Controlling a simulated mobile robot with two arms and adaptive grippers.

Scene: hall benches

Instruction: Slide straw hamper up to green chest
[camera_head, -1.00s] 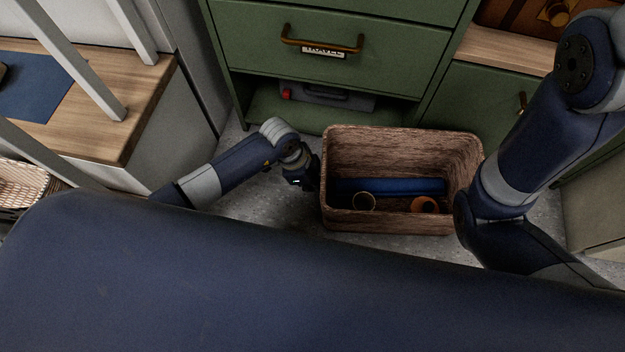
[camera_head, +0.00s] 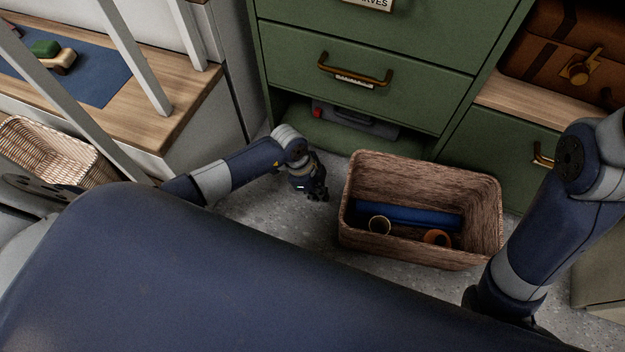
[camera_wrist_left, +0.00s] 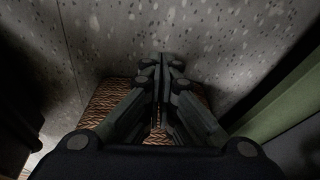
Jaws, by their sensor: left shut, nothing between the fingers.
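The straw hamper (camera_head: 415,254) is a brown woven open box on the floor, in the middle right of the head view. It holds a blue roll and two ring-like items. The green chest (camera_head: 365,50) stands behind it; from this angle I cannot tell whether they touch. My left gripper (camera_head: 319,196) is shut and empty, low beside the hamper's left wall, with a small gap showing. In the left wrist view its fingers (camera_wrist_left: 162,65) are together over a brown woven surface (camera_wrist_left: 104,100). My right arm reaches down at the right; its gripper is hidden.
A wooden-topped bench (camera_head: 165,105) with a blue mat stands at the left, with pale rails in front. A lighter wicker basket (camera_head: 50,150) sits at the far left. A grey case (camera_head: 350,120) lies in the chest's open bottom. Grey floor (camera_head: 270,208) is clear around my left gripper.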

